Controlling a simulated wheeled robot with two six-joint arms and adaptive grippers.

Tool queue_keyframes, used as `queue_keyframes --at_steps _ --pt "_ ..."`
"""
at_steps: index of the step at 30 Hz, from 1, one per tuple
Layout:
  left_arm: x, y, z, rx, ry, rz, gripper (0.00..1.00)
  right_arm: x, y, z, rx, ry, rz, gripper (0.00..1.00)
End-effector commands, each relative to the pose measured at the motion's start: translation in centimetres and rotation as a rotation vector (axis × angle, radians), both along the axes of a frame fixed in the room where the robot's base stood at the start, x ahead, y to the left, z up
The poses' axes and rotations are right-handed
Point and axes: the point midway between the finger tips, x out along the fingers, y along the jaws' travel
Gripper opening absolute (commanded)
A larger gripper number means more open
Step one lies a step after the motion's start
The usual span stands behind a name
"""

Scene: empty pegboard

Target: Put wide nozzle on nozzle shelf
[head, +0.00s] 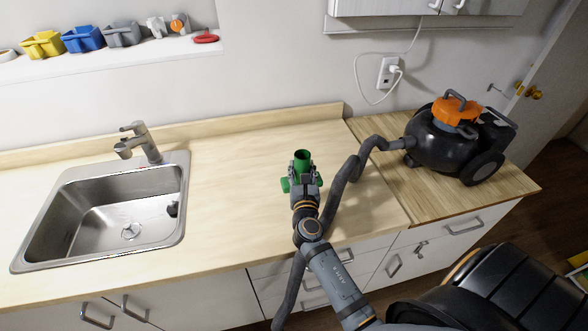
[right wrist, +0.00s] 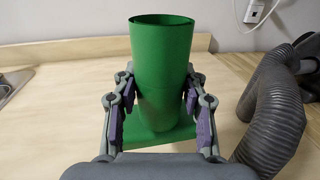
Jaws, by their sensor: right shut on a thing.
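The green nozzle (head: 302,158), a tube with a wider flat base, is over the middle of the wooden counter. My right gripper (head: 304,184) is shut on it. In the right wrist view the green nozzle (right wrist: 162,70) stands upright, open end up, between the two fingers of my right gripper (right wrist: 160,105). I cannot tell whether its base touches the counter. A white wall shelf (head: 115,57) at the upper left bears yellow, blue and grey nozzles and small attachments. My left gripper is not in view.
A steel sink (head: 60,235) with a faucet (head: 140,142) is at the left. A black and orange vacuum (head: 440,145) stands on the right of the counter. Its grey hose (head: 350,170) runs close beside my right gripper. The counter (head: 225,200) between sink and nozzle is clear.

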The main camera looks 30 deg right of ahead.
Motion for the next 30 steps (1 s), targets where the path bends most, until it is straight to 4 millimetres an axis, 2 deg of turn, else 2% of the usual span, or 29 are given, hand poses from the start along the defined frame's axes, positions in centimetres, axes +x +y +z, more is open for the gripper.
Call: queue_keyframes --at_steps 1,6,10,15,20,23,26,30 --pt "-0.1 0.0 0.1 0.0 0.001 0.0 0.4 -1.5 -0.2 0.5 0.0 0.002 0.0 0.0" --pt "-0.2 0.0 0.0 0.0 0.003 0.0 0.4 -5.3 -0.5 2.1 -0.001 0.002 0.0 0.0" --pt "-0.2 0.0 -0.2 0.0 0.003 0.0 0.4 -7.3 -0.7 3.0 -0.002 0.001 0.001 0.0" --pt "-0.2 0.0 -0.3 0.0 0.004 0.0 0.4 -8.6 -0.9 3.7 -0.001 0.0 0.001 0.0" --pt "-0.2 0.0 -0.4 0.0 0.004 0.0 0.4 -8.8 -0.8 3.7 0.0 -0.001 0.003 0.0" --pt "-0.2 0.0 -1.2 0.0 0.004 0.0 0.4 -8.1 0.3 2.4 -0.006 -0.009 0.044 0.0" --pt "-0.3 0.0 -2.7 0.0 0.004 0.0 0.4 -6.6 2.9 0.0 -0.013 -0.019 0.142 0.0" --pt "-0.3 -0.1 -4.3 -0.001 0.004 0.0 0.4 -4.9 7.4 -3.5 -0.011 -0.019 0.306 0.0"
